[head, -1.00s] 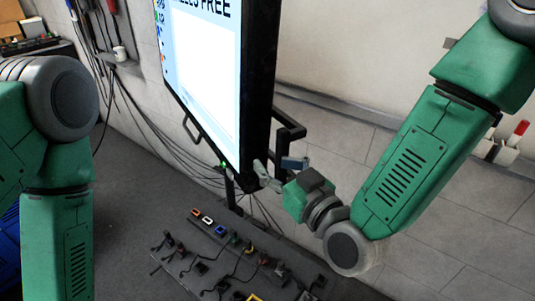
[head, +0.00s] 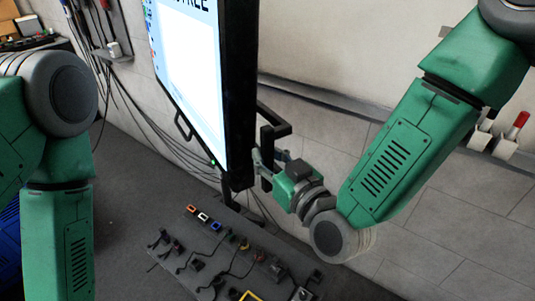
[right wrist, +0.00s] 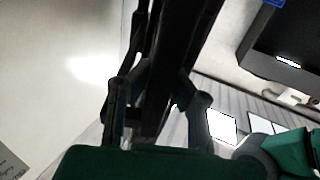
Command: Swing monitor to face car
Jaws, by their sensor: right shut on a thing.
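The monitor (head: 239,110) is a tall black-framed screen, lit white and blue, facing left in the head view. Its dark side edge is towards my right arm. A black handle (head: 183,127) shows at its lower left edge. My right gripper (head: 266,166) is at the monitor's lower right edge, near a black bracket (head: 275,128). In the right wrist view its fingers (right wrist: 158,103) lie on both sides of a black part (right wrist: 165,60) of the monitor, shut on it; the exact contact is dark. My left arm shows at left, its gripper out of frame.
A low dark table (head: 262,290) with several small connectors and cables lies below the monitor. Cables hang along the wall behind. The grey floor at lower left looks clear.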

